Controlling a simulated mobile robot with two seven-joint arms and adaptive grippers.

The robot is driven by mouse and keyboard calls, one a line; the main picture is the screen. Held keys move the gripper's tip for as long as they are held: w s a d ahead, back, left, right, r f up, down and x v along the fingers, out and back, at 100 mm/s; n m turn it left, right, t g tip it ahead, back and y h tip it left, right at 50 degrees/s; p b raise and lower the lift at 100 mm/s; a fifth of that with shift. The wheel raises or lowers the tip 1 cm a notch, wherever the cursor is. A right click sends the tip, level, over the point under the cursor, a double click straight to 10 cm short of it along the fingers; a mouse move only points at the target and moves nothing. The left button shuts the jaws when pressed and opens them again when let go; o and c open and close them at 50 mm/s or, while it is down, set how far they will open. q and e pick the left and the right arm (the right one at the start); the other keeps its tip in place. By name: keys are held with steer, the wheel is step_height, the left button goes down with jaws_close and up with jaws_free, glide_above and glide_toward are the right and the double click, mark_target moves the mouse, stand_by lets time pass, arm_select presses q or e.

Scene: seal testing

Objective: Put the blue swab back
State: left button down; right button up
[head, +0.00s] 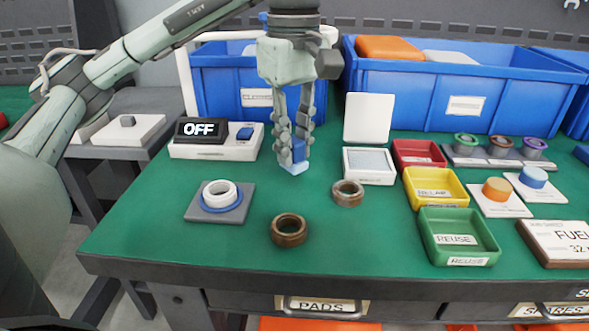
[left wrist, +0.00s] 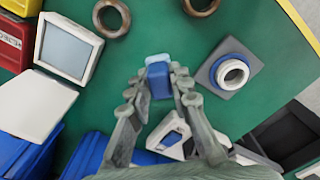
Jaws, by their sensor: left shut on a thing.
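My left gripper (head: 294,140) points down over the middle of the green table. It is shut on a small blue block with a pale face, which looks like the blue swab (head: 300,154). The swab also shows between the fingertips in the left wrist view (left wrist: 158,76). It appears a little above the table; the exact gap is hard to tell. At the right, a round blue-topped piece (head: 533,176) and a round orange-topped piece (head: 497,188) sit on white plates. My right gripper is not in view.
A white ring sits on a grey plate (head: 205,212). Brown rings (head: 289,230) and (head: 347,193) lie on the table. A lidded white box (head: 368,166) and red, yellow and green trays (head: 456,236) stand right. Blue bins (head: 440,92) line the back.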

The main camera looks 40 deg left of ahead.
mark_target(294, 165)
arm_select(q)
steer(key=shift+w+f, duration=0.1)
steer(key=shift+f, duration=1.9)
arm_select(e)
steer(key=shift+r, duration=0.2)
arm_select(q)
steer(key=shift+f, duration=0.15)
steer(key=c, duration=1.4)
jaws_free()
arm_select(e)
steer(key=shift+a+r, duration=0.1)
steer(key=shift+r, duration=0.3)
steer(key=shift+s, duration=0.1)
arm_select(q)
step_height(294, 165, up, 4)
steer(key=shift+r+p, duration=0.2)
steer(key=shift+p, duration=0.1)
step_height(294, 165, up, 7)
steer(key=p, duration=0.3)
steer(key=shift+r, duration=0.5)
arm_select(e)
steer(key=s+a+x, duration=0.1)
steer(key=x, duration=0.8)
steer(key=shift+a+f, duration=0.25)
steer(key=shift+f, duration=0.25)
